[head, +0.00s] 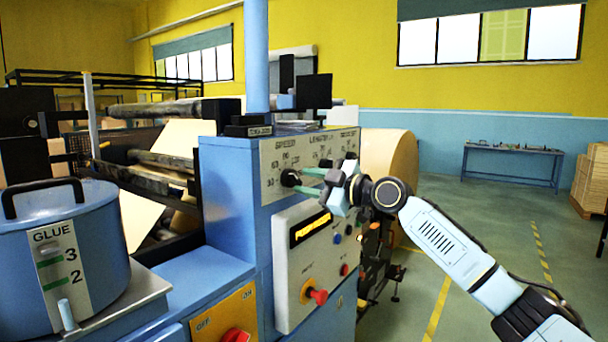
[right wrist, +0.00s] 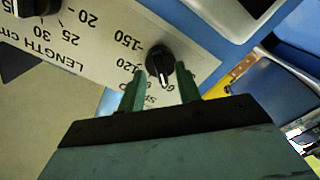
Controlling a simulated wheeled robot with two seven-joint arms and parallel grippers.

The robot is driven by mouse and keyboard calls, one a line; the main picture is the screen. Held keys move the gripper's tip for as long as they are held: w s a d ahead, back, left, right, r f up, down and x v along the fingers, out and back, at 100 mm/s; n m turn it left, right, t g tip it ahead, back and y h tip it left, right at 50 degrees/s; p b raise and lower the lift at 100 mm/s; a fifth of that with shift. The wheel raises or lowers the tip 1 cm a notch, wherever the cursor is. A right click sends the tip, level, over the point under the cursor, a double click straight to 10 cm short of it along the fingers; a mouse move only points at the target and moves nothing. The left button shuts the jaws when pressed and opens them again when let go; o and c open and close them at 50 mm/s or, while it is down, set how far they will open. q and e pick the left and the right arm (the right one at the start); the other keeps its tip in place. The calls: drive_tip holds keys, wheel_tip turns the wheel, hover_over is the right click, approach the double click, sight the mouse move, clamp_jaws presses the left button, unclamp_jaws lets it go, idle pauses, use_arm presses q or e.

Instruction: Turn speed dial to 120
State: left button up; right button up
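The speed dial (head: 290,178) is a black knob on the pale SPEED plate of the blue machine. It also shows in the right wrist view (right wrist: 159,60), where the plate appears upside down, with 150 and 120 readable left of the knob. Its white mark points down in that view, away from 120, toward print partly hidden by my gripper. My right gripper (head: 308,182) is at the dial; its green fingers (right wrist: 161,70) stand apart, one on each side of the knob, with small gaps visible. My left gripper is not in view.
A LENGTH dial (right wrist: 38,5) sits beside the speed dial on the same plate. Below are a lit display (head: 310,229), small buttons and a red knob (head: 317,296). A blue glue pot (head: 95,240) stands at left. The floor at right is open.

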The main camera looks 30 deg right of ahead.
drive_tip(key=shift+x, duration=0.75)
clamp_jaws()
